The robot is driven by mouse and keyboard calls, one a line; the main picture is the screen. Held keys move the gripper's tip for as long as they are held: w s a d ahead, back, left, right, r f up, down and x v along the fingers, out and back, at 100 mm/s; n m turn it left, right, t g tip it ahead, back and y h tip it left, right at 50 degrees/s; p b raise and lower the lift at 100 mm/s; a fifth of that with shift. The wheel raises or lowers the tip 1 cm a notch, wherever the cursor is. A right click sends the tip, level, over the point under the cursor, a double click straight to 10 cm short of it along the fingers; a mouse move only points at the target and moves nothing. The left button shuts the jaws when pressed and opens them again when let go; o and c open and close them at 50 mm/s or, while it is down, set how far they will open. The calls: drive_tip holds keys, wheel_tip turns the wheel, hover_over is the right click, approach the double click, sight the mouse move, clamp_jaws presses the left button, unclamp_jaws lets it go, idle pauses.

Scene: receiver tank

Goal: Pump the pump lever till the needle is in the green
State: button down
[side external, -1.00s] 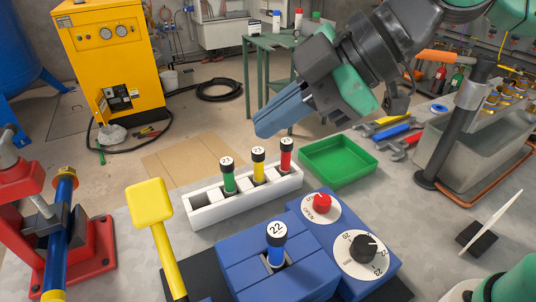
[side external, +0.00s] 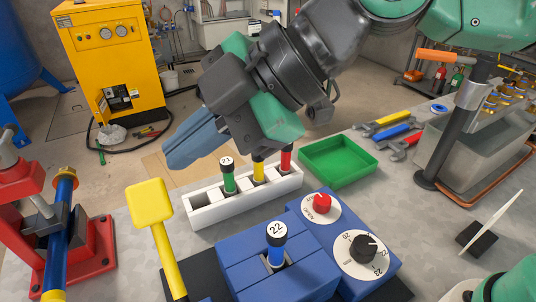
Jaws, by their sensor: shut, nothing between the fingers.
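A yellow lever (side external: 149,204) with a flat paddle head stands upright and slightly tilted at the front left, beside the blue block; I take it for the pump lever. My gripper (side external: 180,152) is shut and empty, with blue fingers pointing down and left. In the picture it lies above and right of the lever's head, apart from it, and it covers the top of the yellow numbered plug (side external: 259,172). No needle or green zone can be made out. A thin white panel on a black foot (side external: 494,220) at the right is seen nearly edge-on, so its face is hidden.
A blue block (side external: 250,270) holds plug 22 (side external: 277,238), a red knob (side external: 322,203) and a black dial knob (side external: 363,247). A white rack (side external: 210,212) holds several plugs. A green tray (side external: 338,162) sits behind. A red vise-like stand (side external: 92,262) is left of the lever.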

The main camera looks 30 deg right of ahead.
sight(147, 198)
drive_tip(key=w+a+f, duration=0.1)
drive_tip(key=f, duration=0.1)
drive_tip(key=w+a+f, duration=0.1)
drive_tip(key=f, duration=0.1)
drive_tip(key=w+a+f, duration=0.1)
drive_tip(key=f, duration=0.1)
drive_tip(key=shift+w+a, duration=0.15)
drive_tip(key=shift+a, duration=0.2)
drive_tip(key=shift+w+f, duration=0.2)
drive_tip(key=shift+f, duration=0.15)
drive_tip(key=shift+w+f, duration=0.4)
drive_tip(key=w+f+m+g, duration=0.2)
drive_tip(key=w+f+g, duration=0.1)
drive_tip(key=f, duration=0.5)
drive_tip(key=shift+w+g, duration=0.3)
drive_tip(key=shift+g, duration=0.3)
